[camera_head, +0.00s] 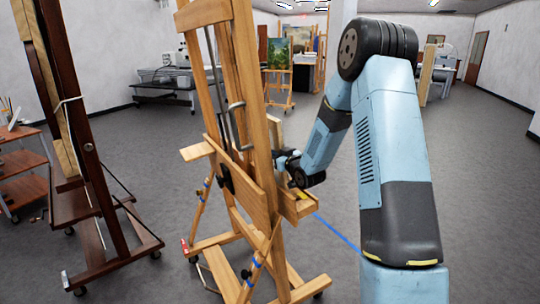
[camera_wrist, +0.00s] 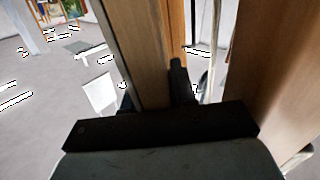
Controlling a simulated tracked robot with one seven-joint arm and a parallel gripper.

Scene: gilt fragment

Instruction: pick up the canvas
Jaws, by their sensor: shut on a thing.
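A light wooden easel (camera_head: 235,110) stands in the middle of the head view, seen from its side. A narrow pale piece (camera_head: 275,132), apparently the canvas edge, shows just right of its post; most of it is hidden by the easel. My gripper (camera_head: 284,163) reaches in from the right at that edge, above the easel's ledge (camera_head: 300,207), its fingers partly hidden. In the wrist view, my gripper (camera_wrist: 153,92) has its dark fingers on either side of a wooden-edged panel (camera_wrist: 143,50), which looks like the canvas, and is shut on it. A wooden post (camera_wrist: 270,70) stands close at right.
A dark easel (camera_head: 90,150) stands at the left, beside a shelf cart (camera_head: 22,165). Farther back are an easel with a green painting (camera_head: 278,52) and a dark table (camera_head: 165,88) with equipment. Grey floor (camera_head: 480,190) is open at the right.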

